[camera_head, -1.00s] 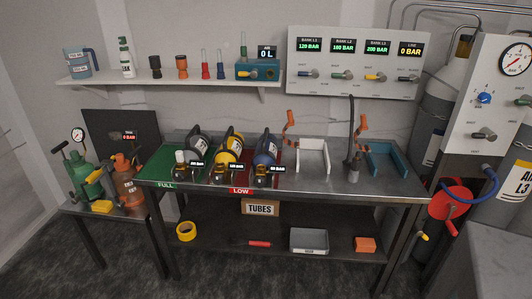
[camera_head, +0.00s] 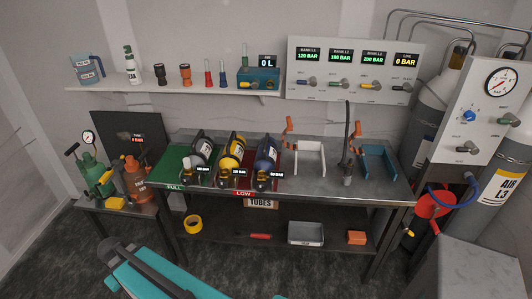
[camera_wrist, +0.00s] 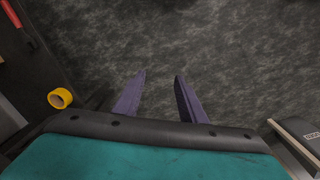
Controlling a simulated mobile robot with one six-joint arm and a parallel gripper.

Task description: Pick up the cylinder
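Three gas cylinders lie side by side on the bench in the head view: a dark grey one (camera_head: 201,146) on the green FULL mat (camera_head: 170,164), a yellow one (camera_head: 236,150) in the middle, and a blue one (camera_head: 266,153) by the red LOW mat (camera_head: 242,186). Each has a valve end toward the front and a small display too small to read surely. My gripper (camera_wrist: 160,78) shows in the wrist view as two purple fingers, spread apart and empty, above the dark floor. No cylinder shows in the wrist view.
White (camera_head: 309,158) and teal (camera_head: 379,163) cradles with orange clamps stand right of the cylinders. A green pump (camera_head: 95,177) and orange vessel (camera_head: 136,184) stand on the left table.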

